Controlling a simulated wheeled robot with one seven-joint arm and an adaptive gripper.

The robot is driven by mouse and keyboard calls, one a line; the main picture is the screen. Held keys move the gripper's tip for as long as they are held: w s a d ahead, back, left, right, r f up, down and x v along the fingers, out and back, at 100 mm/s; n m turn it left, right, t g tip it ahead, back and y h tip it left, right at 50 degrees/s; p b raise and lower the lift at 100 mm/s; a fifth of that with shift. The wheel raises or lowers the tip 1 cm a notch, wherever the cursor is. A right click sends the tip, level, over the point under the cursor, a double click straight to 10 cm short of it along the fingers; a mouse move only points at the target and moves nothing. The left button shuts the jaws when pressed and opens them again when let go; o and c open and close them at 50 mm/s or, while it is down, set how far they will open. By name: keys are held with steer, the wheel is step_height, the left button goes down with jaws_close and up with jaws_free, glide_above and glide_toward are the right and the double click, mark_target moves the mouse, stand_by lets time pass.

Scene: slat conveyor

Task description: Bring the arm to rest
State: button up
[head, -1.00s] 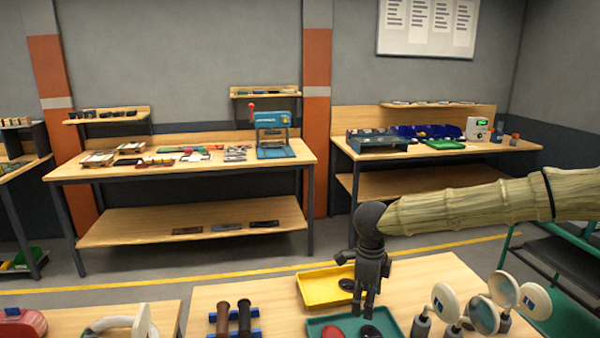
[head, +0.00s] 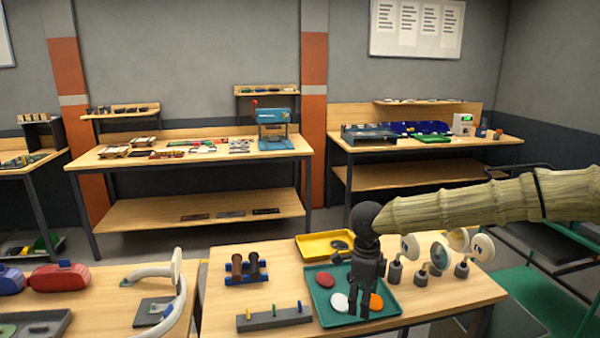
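My arm (head: 470,203) reaches in from the right in the head view, pale and ridged like bamboo, with a dark wrist. The tray holds a red disc (head: 326,280), a white disc (head: 340,303) and an orange disc (head: 376,302); the gripper hides part of the tray.
A yellow tray (head: 312,247) lies behind the green one. Several round mirror-like pieces on dark stands (head: 438,255) stand close to its right. A grey pegged block (head: 274,319) and dark rollers on a blue rack (head: 246,268) are left.

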steer(key=s+d+f+n+t+h+b, duration=0.1)
steer(key=s+f+n, duration=0.3)
steer(key=f, duration=0.5)
steer(key=s+d+f+n+t+h, duration=0.1)
steer(key=s+f+n+t, duration=0.2)
steer(key=f, duration=0.7)
steer(key=s+d+f+n+h+b, duration=0.1)
steer(key=s+f+n, duration=0.4)
steer(key=f, duration=0.4)
steer(key=s+d+f+n+g+y, duration=0.1)
steer(key=s+f+n, duration=0.2)
steer(key=s, duration=0.6)
steer(key=s+d+f+n+g+y, duration=0.1)
steer(key=s+f+n, duration=0.2)
steer(key=s, duration=0.7)
steer(key=s+d+f+n+g+y+b, duration=0.1)
steer(key=s+f+n, duration=0.2)
steer(key=s, duration=0.7)
steer(key=shift+d+f+n+g+y, duration=0.15)
steer(key=shift+d+n+g+y, duration=0.2)
steer(key=shift+n, duration=0.35)
